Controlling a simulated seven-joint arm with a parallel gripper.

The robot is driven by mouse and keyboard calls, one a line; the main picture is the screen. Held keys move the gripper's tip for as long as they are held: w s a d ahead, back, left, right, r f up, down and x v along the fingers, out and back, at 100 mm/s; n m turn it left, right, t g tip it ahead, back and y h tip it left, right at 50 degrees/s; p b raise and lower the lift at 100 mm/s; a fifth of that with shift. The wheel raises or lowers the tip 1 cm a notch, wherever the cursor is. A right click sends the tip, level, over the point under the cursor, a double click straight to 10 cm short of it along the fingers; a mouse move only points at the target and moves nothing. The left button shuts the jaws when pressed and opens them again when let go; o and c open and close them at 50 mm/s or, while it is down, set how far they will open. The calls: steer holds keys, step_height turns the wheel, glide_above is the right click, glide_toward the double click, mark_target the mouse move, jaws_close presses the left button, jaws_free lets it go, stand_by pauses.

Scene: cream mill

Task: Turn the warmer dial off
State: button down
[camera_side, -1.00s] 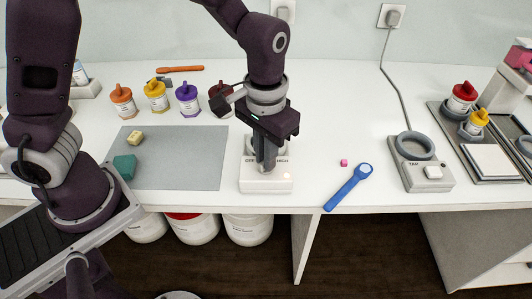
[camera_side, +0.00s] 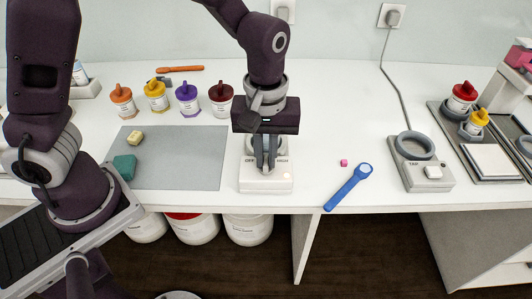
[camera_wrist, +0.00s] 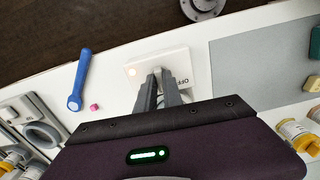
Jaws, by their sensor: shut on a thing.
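The white warmer (camera_side: 252,184) stands near the table's front edge, with OFF lettered on the left of its top and HIGH on the right in the side view. It also shows in the wrist view (camera_wrist: 140,63), with a small pale round light at one corner. My gripper (camera_side: 265,168) points down over the warmer and is shut on its dial. In the wrist view my fingers (camera_wrist: 158,78) come together at the dial beside the OFF label. The dial is mostly hidden by the fingers, so its pointer cannot be read.
A blue spoon-like tool (camera_side: 350,186) and a small pink cube (camera_side: 343,162) lie right of the warmer. A grey mat (camera_side: 190,165) is to the left. Several lidded jars, one dark red (camera_side: 221,100), stand behind. A ring-topped device (camera_side: 422,175) is further right.

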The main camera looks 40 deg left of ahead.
mark_target(266, 160)
steer(key=n, duration=0.4)
steer(key=shift+n, duration=0.3)
steer(key=n, duration=0.4)
steer(key=shift+n, duration=0.4)
steer(key=c, duration=1.5)
jaws_free()
step_height(266, 160, up, 7)
steer(key=shift+r, duration=0.1)
